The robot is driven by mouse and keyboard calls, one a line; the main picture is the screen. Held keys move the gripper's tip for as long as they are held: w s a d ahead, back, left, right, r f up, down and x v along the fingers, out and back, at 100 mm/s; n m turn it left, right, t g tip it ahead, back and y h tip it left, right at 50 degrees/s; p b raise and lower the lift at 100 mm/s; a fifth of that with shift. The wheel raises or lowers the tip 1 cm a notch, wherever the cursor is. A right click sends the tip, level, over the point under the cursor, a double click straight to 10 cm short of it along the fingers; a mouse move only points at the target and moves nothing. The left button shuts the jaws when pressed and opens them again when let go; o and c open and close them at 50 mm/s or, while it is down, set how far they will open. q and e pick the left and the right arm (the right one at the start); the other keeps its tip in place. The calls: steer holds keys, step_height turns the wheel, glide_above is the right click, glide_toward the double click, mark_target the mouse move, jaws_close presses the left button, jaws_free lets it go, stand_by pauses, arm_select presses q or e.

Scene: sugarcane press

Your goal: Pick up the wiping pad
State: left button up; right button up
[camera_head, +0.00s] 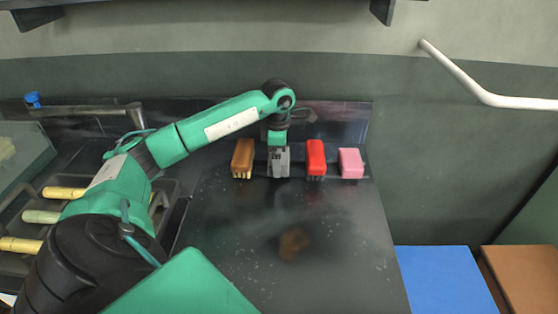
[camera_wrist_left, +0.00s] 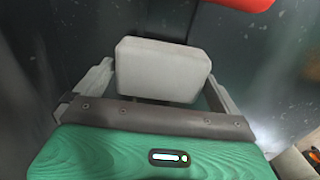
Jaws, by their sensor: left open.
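A pale grey pad-like block (camera_wrist_left: 163,70) lies between the two fingers of my left gripper in the wrist view. My left gripper (camera_head: 279,172) is open, with one finger on each side of the block; I cannot tell whether either finger touches it. In the head view the gripper points down in the row of items at the back of the dark table and largely hides the block. My right gripper is not in view.
A brown brush (camera_head: 242,158) stands left of my gripper. A red brush (camera_head: 316,157) and a pink block (camera_head: 351,163) stand right. The dark table (camera_head: 340,230) is mostly clear in front, with a brown stain (camera_head: 294,244). A white pipe (camera_head: 470,83) is at right.

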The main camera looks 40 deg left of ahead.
arm_select(q)
steer(key=shift+f, duration=0.5)
steer(key=c, duration=0.7)
steer(key=shift+r, duration=0.1)
